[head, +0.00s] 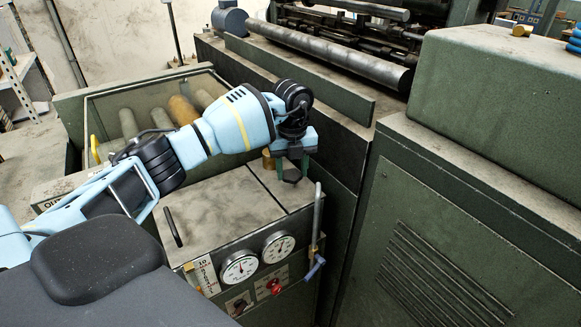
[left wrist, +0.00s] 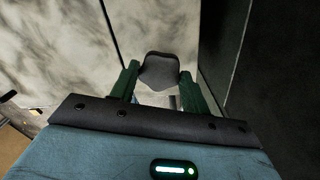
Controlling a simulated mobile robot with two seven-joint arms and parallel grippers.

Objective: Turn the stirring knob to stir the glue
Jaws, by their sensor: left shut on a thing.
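The stirring knob, a dark grey faceted knob (left wrist: 160,71), sits between the two green fingers of my left gripper (left wrist: 158,84) in the left wrist view. In the head view my left gripper (head: 292,165) points down over the right rear of the grey machine top (head: 235,207), shut on the knob (head: 291,176). The fingers partly cover the knob there. My right gripper is not in view.
A brass-coloured part (head: 268,161) stands close behind the gripper. Two round gauges (head: 239,268) and a red knob (head: 274,286) are on the front panel. An upright lever (head: 317,215) stands at the right corner. A green cabinet (head: 470,240) bounds the right side.

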